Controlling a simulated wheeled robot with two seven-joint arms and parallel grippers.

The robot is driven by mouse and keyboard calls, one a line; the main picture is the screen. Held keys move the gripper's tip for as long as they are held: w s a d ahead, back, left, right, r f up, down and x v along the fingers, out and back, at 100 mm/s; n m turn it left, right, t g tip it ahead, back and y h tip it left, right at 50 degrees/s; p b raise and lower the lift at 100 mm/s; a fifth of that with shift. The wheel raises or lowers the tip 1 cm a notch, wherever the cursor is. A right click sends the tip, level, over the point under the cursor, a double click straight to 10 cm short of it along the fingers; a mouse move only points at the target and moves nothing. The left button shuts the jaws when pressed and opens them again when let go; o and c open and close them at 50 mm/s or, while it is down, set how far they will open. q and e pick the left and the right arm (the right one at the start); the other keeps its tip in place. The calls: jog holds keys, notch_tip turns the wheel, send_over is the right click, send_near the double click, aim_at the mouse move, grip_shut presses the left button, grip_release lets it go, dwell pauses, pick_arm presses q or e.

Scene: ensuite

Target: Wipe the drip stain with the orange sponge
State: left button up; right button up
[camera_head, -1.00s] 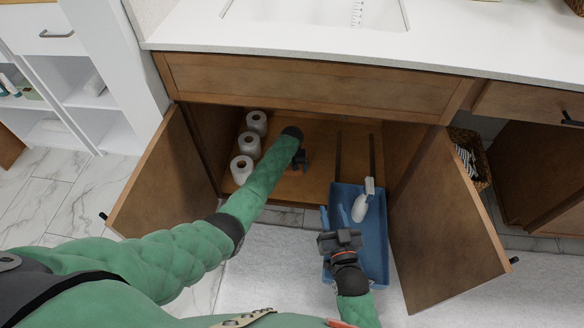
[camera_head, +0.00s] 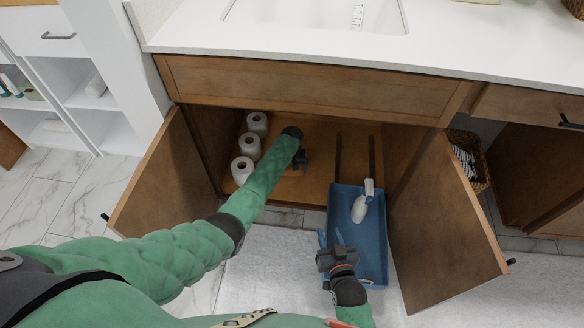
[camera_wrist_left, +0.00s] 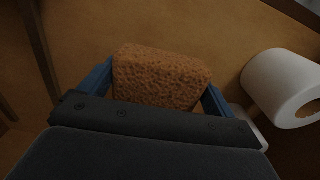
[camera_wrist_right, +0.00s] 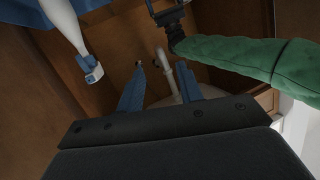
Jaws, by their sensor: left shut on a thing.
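My left gripper (camera_head: 300,160) is inside the open cabinet, low over its wooden floor (camera_head: 312,186). In the left wrist view it is shut on the orange sponge (camera_wrist_left: 160,76), which sits between its blue fingers. In the head view the arm and gripper cover most of the sponge. I cannot make out the drip stain in any view; it may be hidden under the left arm or sponge. My right gripper (camera_head: 331,240) is open and empty over the left edge of the blue tray. Its spread fingers show in the right wrist view (camera_wrist_right: 160,92).
Several toilet rolls (camera_head: 242,169) stand at the cabinet's left, close to the left gripper. The blue tray (camera_head: 372,262) on rails, holding a white spray bottle (camera_head: 360,208), extends out at the right. Open doors (camera_head: 155,180) (camera_head: 445,220) flank the opening.

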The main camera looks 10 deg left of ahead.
pick_arm(q)
jog(key=shift+r, duration=0.25)
jog(key=shift+r+p, duration=0.1)
jog(key=shift+p, duration=0.2)
jog(key=shift+r, duration=0.2)
pick_arm(e)
jog(key=s+f+g, duration=0.1)
jog(key=s+f, duration=0.1)
jog(key=f, duration=0.1)
jog(key=s+f+g, duration=0.1)
jog(key=s+f, duration=0.1)
jog(key=f, duration=0.2)
jog(key=s+f+g, duration=0.2)
jog(key=f, duration=0.1)
jog(key=shift+s+d+f+h, duration=0.2)
jog(key=shift+s+d+h, duration=0.1)
jog(key=shift+d, duration=0.1)
pick_arm(q)
jog(key=shift+r+p, duration=0.15)
jog(key=shift+p, duration=0.2)
jog(key=shift+r, duration=0.2)
pick_arm(e)
jog(key=s+d+f+g, duration=0.1)
jog(key=s+f+g, duration=0.2)
jog(key=s+f, duration=0.3)
jog(key=shift+s+d+f+h, duration=0.15)
jog(key=shift+s+f+h, duration=0.1)
jog(key=shift+f+h, duration=0.25)
jog(key=shift+w, duration=0.1)
